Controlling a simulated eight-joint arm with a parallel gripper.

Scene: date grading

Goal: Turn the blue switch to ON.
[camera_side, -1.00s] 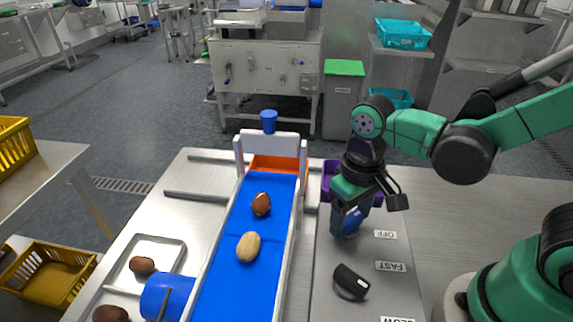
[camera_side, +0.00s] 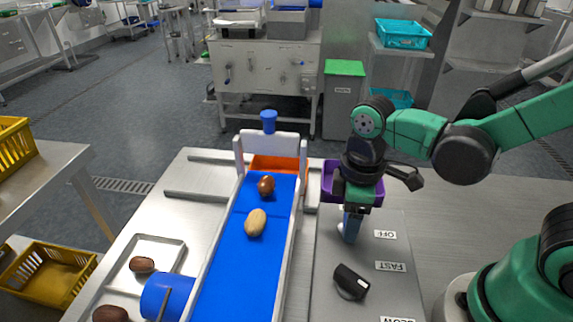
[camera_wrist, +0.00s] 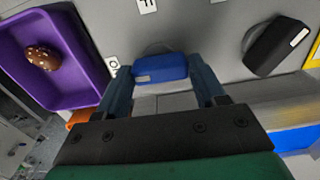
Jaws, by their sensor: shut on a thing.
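The blue switch (camera_wrist: 160,68) is a knob on the grey control panel (camera_side: 365,262). It shows between my two fingers in the wrist view, and its bar runs across from finger to finger. My gripper (camera_wrist: 163,82) is shut on it; in the side view my gripper (camera_side: 349,228) points down at the panel, hiding much of the switch. An OFF label (camera_side: 386,234) lies right of the switch in the side view. A small label (camera_wrist: 112,63) sits left of the switch in the wrist view, its lettering hard to read.
A black knob (camera_side: 350,283) stands nearer on the panel, beside the FAST label (camera_side: 390,266). A purple bin (camera_wrist: 84,88) holding a brown date (camera_wrist: 43,57) is close to my gripper. The blue conveyor (camera_side: 235,265) at left carries a brown date (camera_side: 266,186) and a tan one (camera_side: 255,223).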

